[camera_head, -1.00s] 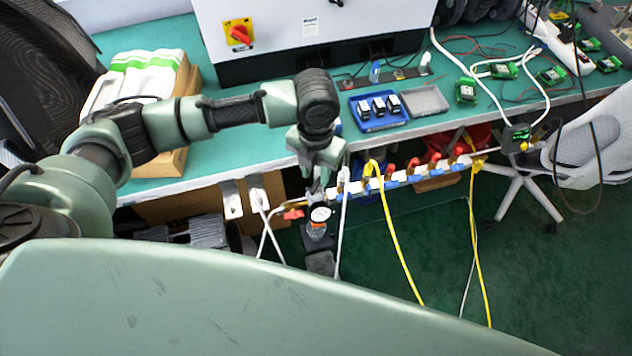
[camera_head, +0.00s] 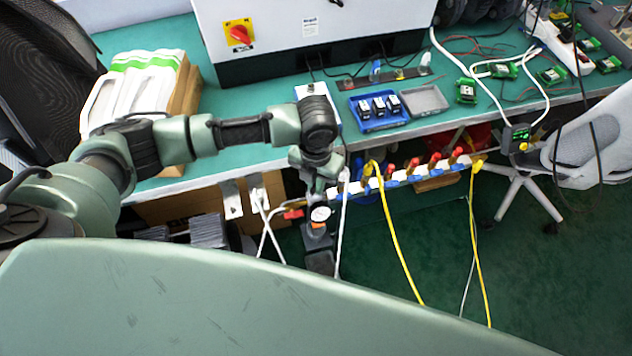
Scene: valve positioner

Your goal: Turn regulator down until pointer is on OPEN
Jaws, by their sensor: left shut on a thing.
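The regulator (camera_head: 318,230) is a small dark unit with a round white gauge face (camera_head: 320,213), below the front edge of the bench. Its pointer and any OPEN mark are too small to read. My left gripper (camera_head: 318,193) reaches down from above and is shut on the top of the regulator, just above the gauge. The fingers hide most of the part they hold. My right gripper is out of view.
A white manifold bar (camera_head: 400,181) with several red-handled valves runs right from the regulator, with yellow hoses (camera_head: 397,245) hanging. The green bench (camera_head: 240,160) is above it, holding a blue tray (camera_head: 372,126). A chair (camera_head: 592,150) stands at right.

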